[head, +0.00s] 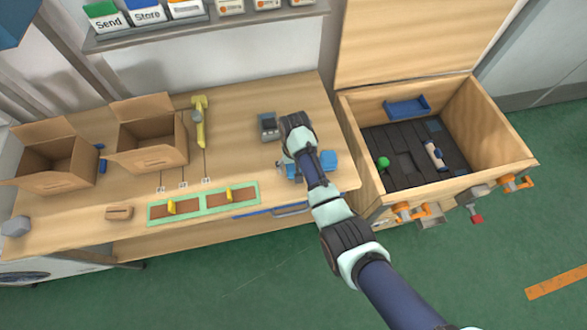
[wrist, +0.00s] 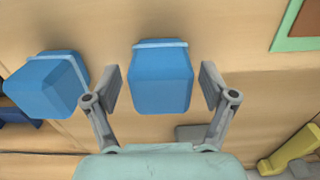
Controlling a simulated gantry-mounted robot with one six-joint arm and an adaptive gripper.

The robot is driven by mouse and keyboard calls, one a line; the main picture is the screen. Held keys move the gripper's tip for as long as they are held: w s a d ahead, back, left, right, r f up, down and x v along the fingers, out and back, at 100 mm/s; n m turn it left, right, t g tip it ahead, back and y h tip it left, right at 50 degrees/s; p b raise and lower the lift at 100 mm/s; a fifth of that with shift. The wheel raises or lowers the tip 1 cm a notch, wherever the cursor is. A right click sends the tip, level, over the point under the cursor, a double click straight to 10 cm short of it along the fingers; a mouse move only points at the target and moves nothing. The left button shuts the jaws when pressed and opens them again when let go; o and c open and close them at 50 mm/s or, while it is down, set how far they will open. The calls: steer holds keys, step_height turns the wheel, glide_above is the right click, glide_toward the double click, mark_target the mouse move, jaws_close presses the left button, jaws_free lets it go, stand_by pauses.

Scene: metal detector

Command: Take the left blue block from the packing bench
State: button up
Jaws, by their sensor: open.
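Two blue blocks stand on the packing bench (head: 235,100) near its right end. The left block (head: 291,169) is partly covered by my arm in the head view; the right block (head: 328,161) is beside it. In the wrist view, which looks turned around, the left block (wrist: 162,80) lies between my spread fingers and the right block (wrist: 45,85) is outside them. My gripper (wrist: 160,88) is open, with a visible gap between each finger and the left block.
A grey device (head: 268,126) sits just behind the blocks. A green-framed tray (head: 204,203) and a yellow tool (head: 200,120) lie to the left, with open cardboard boxes (head: 150,140) beyond. A wooden crate (head: 362,150) stands right of the bench.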

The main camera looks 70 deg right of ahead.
steer(key=shift+f, duration=0.45)
steer(key=c, duration=1.2)
steer(key=shift+r, duration=0.1)
steer(key=shift+c, duration=0.2)
step_height(320, 180, up, 20)
steer(key=p, duration=0.9)
